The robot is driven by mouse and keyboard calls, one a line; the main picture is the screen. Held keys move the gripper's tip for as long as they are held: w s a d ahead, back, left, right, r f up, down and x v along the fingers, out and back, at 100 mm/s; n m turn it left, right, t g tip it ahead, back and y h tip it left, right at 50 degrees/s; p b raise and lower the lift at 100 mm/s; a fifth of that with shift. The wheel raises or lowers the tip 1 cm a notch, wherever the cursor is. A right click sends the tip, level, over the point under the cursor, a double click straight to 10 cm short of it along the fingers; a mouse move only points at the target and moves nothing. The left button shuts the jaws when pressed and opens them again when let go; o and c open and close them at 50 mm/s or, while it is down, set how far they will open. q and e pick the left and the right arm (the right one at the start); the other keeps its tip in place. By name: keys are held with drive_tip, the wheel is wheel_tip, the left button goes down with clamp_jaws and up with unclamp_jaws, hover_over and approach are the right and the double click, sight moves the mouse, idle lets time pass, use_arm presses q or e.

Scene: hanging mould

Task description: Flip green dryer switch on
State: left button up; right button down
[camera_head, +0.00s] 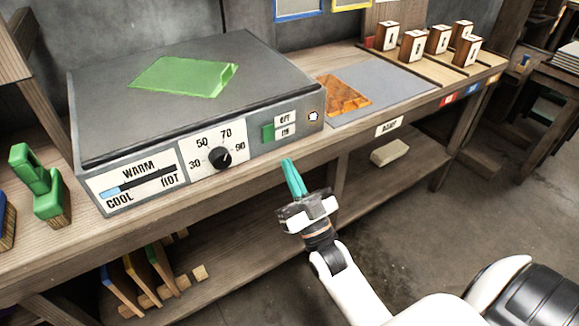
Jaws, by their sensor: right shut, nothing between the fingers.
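The dryer (180,95) is a large grey box on the wooden bench, with a temperature dial (220,157) and a WARM/COOL/HOT scale on its front. Its green switch (268,133) is on the right part of the front panel, beside OFF and ON labels, OFF above ON. Which way the switch is set is too small to tell. A small round light (313,116) shows to its right. My right gripper (289,166) has teal fingers, shut and empty, pointing up. In the picture its fingertips are below and slightly right of the switch, apart from it. My left gripper is out of view.
A green translucent sheet (185,77) lies on the dryer top. A grey mat (385,88) with an orange-brown piece (343,95) is to the right, before several numbered wooden blocks (413,46). The space before the bench is open floor.

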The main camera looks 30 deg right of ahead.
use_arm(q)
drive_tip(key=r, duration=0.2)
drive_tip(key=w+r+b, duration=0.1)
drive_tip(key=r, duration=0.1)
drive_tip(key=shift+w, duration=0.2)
use_arm(e)
drive_tip(key=s+f, duration=0.4)
drive_tip(key=f, duration=0.3)
drive_tip(key=shift+s+f, duration=0.15)
drive_tip(key=shift+s, duration=0.15)
drive_tip(key=shift+d, duration=0.1)
